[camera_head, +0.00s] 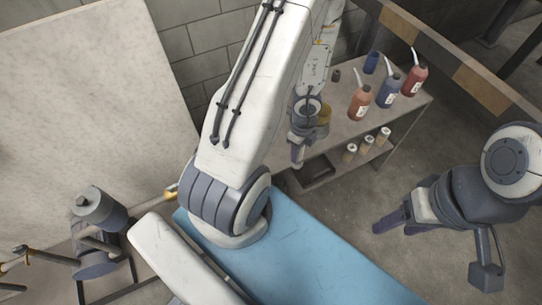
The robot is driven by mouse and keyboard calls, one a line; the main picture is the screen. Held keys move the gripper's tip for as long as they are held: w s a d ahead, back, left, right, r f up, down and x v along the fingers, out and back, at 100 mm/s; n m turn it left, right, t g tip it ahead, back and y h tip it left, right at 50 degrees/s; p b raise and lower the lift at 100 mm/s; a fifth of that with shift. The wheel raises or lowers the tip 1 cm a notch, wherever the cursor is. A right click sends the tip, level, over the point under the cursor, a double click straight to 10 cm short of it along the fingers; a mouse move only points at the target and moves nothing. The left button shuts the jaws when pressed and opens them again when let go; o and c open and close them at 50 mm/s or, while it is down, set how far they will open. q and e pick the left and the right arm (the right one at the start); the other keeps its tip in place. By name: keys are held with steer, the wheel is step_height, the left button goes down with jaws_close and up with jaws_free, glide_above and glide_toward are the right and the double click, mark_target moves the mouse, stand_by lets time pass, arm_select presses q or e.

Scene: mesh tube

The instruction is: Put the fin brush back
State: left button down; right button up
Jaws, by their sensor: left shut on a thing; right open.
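My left gripper (32,254) is at the far left edge, by the pale upright panel. It is shut on a thin rod-like thing (12,265), which may be the fin brush; it is small and partly cut off by the picture edge. A thin piece with a yellowish tip (171,193) shows left of the big grey joint; I cannot tell what it is. My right gripper (395,226) is open and empty on the right, above the floor, with its dark fingers apart.
A blue table top (310,262) lies at the bottom middle. A grey shelf unit (415,108) at the upper right holds several spouted bottles and a blue cup (371,62), with pale cylinders lower down. A large white arm link crosses the middle and hides much.

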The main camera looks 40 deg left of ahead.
arm_select(q)
steer(key=shift+s+a+n, duration=0.25)
steer(key=shift+a+n, duration=0.1)
steer(key=shift+n, duration=0.15)
steer(key=shift+a+f, duration=0.2)
steer(key=shift+a, duration=0.15)
steer(key=a+f, duration=0.3)
steer(key=w+a+f, duration=0.1)
steer(key=a+f, duration=0.3)
steer(key=w+a+f, duration=0.1)
steer(key=a+f, duration=0.2)
steer(key=shift+w+a+f, duration=0.15)
steer(key=shift+a+f, duration=0.25)
steer(key=shift+r, duration=0.1)
steer(key=c, duration=0.5)
jaws_free()
